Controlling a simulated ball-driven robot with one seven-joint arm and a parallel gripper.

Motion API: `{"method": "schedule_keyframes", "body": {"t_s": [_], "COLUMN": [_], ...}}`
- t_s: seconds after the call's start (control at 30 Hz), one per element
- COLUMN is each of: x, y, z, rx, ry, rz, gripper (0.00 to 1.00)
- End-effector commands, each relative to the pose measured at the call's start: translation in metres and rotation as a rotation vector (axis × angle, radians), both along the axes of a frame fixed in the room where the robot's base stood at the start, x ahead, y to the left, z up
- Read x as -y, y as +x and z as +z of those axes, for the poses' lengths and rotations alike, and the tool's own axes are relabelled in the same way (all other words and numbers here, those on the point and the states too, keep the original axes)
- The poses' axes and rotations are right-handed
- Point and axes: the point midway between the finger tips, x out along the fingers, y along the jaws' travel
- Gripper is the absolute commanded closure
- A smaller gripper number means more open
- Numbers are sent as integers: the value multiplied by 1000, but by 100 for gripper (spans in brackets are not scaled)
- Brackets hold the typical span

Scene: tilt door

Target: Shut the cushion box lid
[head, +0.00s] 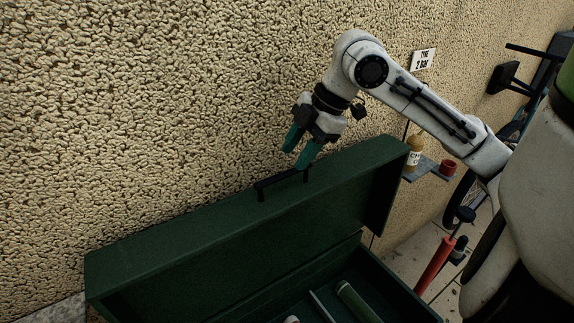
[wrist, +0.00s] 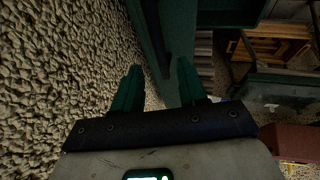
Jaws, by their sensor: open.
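The dark green cushion box (head: 400,290) is at the bottom of the head view, with its lid (head: 200,245) standing raised near the pebbled wall. A black bar handle (head: 280,181) sits on the lid's upper part. My gripper (head: 296,157) has teal fingers, open and empty, pointing down just above the handle near its right end. I cannot tell whether a finger touches the lid. In the wrist view the open fingers (wrist: 160,72) flank a dark green panel edge (wrist: 150,35), apparently the lid. The box's front is out of the head view.
A rolled green item (head: 357,301) lies inside the box. The rough wall (head: 150,110) runs close behind the lid. A small shelf with a yellow bottle (head: 414,152) and a red pot (head: 448,167) is on the right. A red pump-like cylinder (head: 435,262) stands right of the box.

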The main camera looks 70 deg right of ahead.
Motion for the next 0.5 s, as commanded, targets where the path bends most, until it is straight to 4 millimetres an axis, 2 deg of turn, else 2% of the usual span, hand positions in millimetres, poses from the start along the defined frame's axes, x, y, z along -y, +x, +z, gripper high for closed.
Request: {"method": "schedule_keyframes", "body": {"t_s": [0.2,0.5], "x": [-6,-8], "y": [14,20], "z": [-29,-42], "rx": [0,2], "ry": [2,-1], "rz": [0,-1], "gripper": [58,58]}}
